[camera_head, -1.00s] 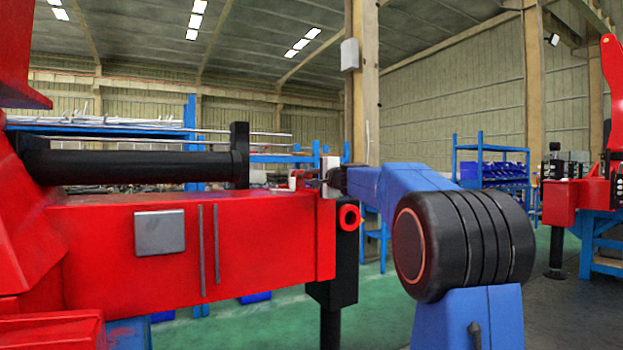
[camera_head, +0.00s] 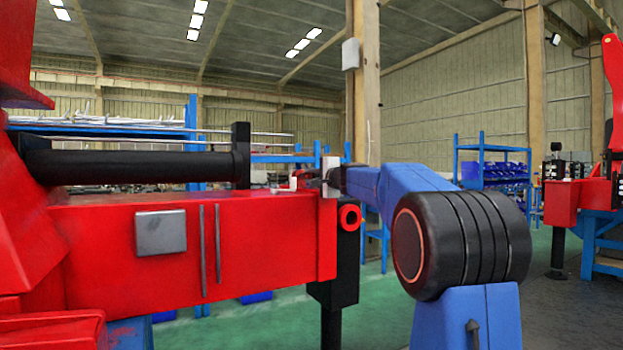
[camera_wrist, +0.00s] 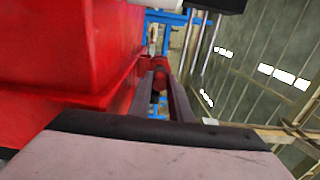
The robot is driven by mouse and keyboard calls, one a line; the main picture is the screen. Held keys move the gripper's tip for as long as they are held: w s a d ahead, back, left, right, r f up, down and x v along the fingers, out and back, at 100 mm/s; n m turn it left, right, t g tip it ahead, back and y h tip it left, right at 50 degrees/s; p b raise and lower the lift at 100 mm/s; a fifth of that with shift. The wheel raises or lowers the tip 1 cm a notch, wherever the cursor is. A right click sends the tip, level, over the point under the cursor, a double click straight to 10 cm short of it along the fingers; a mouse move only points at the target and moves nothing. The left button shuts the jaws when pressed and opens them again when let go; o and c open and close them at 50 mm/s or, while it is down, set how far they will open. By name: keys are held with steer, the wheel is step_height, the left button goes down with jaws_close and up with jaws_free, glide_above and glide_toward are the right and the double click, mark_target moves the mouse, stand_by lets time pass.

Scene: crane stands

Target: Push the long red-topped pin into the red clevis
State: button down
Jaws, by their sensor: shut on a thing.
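My gripper (camera_wrist: 160,82) is shut on a small red rounded piece (camera_wrist: 160,65) in the wrist view. It looks like the red top of the long pin; its shank is hidden by the fingers. In the head view my gripper (camera_head: 329,180) is at the right end of the big red beam, just above its top edge. A small red and white fitting (camera_head: 294,183) is just left of it on the beam top. I cannot tell whether this is the red clevis, or whether the pin is in it.
The red beam (camera_head: 110,240) runs across the left, with a black cylinder (camera_head: 140,167) above it. A black leg (camera_head: 335,285) and a red ring (camera_head: 350,217) are below my gripper. Blue shelves (camera_head: 490,165) stand far behind. The green floor is open.

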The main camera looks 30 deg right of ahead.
steer(key=shift+w, duration=1.1)
stand_by(0.3)
steer(key=c, duration=1.5)
jaws_free()
steer(key=shift+c, duration=0.2)
steer(key=shift+s, duration=0.1)
steer(key=shift+s, duration=2.35)
steer(key=s, duration=1.7)
steer(key=shift+s+d, duration=0.2)
steer(key=shift+d, duration=0.15)
